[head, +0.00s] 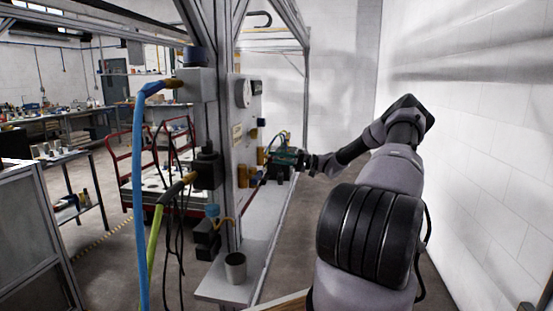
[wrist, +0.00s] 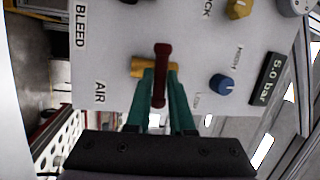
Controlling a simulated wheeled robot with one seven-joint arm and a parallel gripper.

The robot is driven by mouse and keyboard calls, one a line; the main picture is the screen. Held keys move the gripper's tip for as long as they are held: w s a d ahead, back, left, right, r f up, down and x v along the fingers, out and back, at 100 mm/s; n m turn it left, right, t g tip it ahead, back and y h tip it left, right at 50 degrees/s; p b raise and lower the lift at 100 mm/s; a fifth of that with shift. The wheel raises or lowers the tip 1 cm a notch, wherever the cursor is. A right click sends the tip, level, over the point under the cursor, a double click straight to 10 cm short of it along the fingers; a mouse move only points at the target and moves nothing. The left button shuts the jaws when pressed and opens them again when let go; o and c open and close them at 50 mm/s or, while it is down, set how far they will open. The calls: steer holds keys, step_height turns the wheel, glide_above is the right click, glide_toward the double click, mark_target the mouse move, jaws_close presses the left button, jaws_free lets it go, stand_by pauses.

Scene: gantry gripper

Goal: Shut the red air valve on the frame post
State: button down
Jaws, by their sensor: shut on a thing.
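The red air valve lever (wrist: 161,62) shows in the wrist view in front of its brass body (wrist: 138,68), on a light panel with an AIR label. The lever runs up and down in the picture, across the brass body. My gripper (wrist: 161,98) has green fingers on both sides of the lever's lower part and is shut on it. In the head view my gripper (head: 287,158) is at the panel on the frame post (head: 227,120). The lever cannot be made out there.
The panel also bears a blue knob (wrist: 222,84), a yellow knob (wrist: 238,8) and a 5.0 bar display (wrist: 263,80). In the head view, a blue hose (head: 139,190) hangs left of the post. A grey cup (head: 236,268) stands on the ledge below. A white wall is right of my arm.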

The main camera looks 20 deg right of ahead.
steer(key=shift+m, duration=0.7)
steer(key=c, duration=0.8)
jaws_free()
steer(key=shift+d, duration=0.1)
steer(key=v, duration=1)
steer(key=shift+s+d+f, duration=0.2)
steer(key=shift+d+f, duration=0.05)
steer(key=shift+d, duration=0.05)
